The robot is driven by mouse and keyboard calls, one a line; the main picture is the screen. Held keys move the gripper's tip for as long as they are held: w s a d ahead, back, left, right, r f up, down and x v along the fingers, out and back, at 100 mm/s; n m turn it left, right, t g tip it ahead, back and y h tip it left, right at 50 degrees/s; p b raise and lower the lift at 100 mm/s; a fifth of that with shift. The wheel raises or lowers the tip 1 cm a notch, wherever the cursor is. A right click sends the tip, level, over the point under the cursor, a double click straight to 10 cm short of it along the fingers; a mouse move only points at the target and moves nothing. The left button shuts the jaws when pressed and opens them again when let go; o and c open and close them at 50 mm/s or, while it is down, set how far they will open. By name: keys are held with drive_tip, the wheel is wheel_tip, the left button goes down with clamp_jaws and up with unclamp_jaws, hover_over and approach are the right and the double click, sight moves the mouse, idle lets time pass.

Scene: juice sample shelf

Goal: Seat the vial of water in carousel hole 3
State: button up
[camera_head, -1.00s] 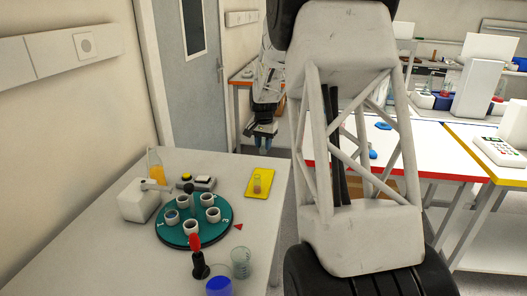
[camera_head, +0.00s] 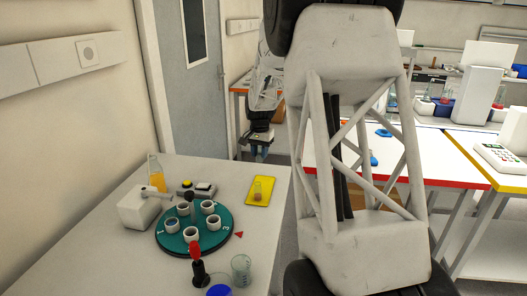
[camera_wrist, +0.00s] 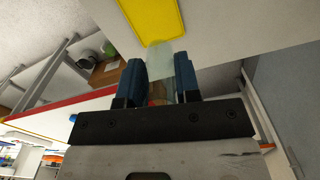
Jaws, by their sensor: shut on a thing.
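The green carousel (camera_head: 206,246) stands on the near table, with several white-rimmed holes and printed numbers. The "3" is at its right edge, close to a red triangle (camera_head: 239,234) on the table. My gripper (camera_head: 261,151) is beyond the table's far edge in the head view, apart from the carousel. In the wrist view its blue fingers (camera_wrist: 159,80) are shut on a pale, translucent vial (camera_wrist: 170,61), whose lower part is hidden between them. In the head view I cannot make out the held vial.
A white device (camera_head: 140,209), an orange bottle (camera_head: 156,172), a red-topped black handle (camera_head: 197,262) and a glass beaker (camera_head: 241,269) surround the carousel.

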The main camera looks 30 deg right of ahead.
drive_tip(key=s+a, duration=0.4)
drive_tip(key=a, duration=0.4)
drive_tip(key=s+a, duration=0.5)
drive_tip(key=a, duration=0.4)
drive_tip(key=s+a+n, duration=0.1)
drive_tip(key=s+a, duration=0.3)
drive_tip(key=a, duration=0.5)
drive_tip(key=shift+s, duration=0.25)
drive_tip(key=shift+f, duration=0.25)
drive_tip(key=shift+f, duration=2)
drive_tip(key=shift+f, duration=1.55)
drive_tip(key=o, duration=1)
drive_tip(key=shift+c, duration=0.2)
drive_tip(key=shift+r, duration=0.1)
wheel_tip(320, 180, up, 8)
drive_tip(key=shift+f, duration=0.2)
